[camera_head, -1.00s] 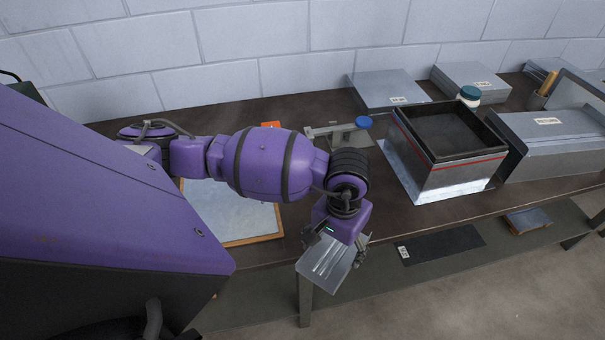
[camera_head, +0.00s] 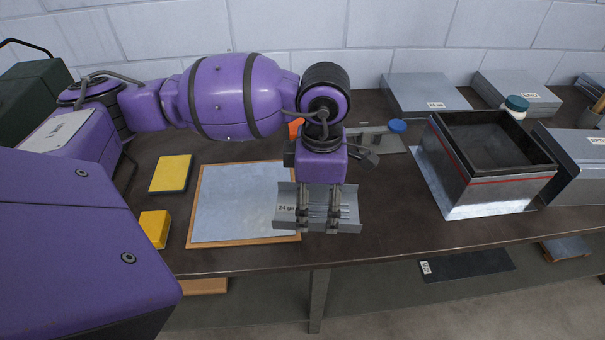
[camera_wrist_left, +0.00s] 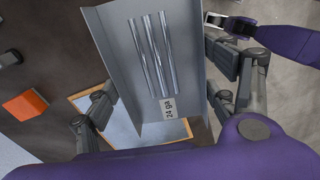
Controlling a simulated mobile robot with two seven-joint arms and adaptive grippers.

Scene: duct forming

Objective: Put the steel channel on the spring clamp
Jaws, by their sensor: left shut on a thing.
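The steel channel (camera_head: 287,196) is a grey folded sheet piece with a "24 ga" label and bright ridges. My left gripper (camera_head: 318,226) is shut on it and holds it above the right edge of the framed board. In the left wrist view the channel (camera_wrist_left: 185,72) lies between the two fingers, its label towards the wrist. An orange piece (camera_head: 295,127) shows behind the gripper, partly hidden; it also shows in the left wrist view (camera_wrist_left: 26,108). I cannot tell whether it is the spring clamp. A purple part at upper right in the wrist view looks like my right gripper (camera_wrist_left: 222,27), its opening unclear.
A wood-framed board (camera_head: 222,238) lies below and left of the channel, with yellow pads (camera_head: 171,173) beside it. A metal tool with a blue knob (camera_head: 397,126) lies behind. A large open box (camera_head: 500,187) stands to the right. Bare table lies between.

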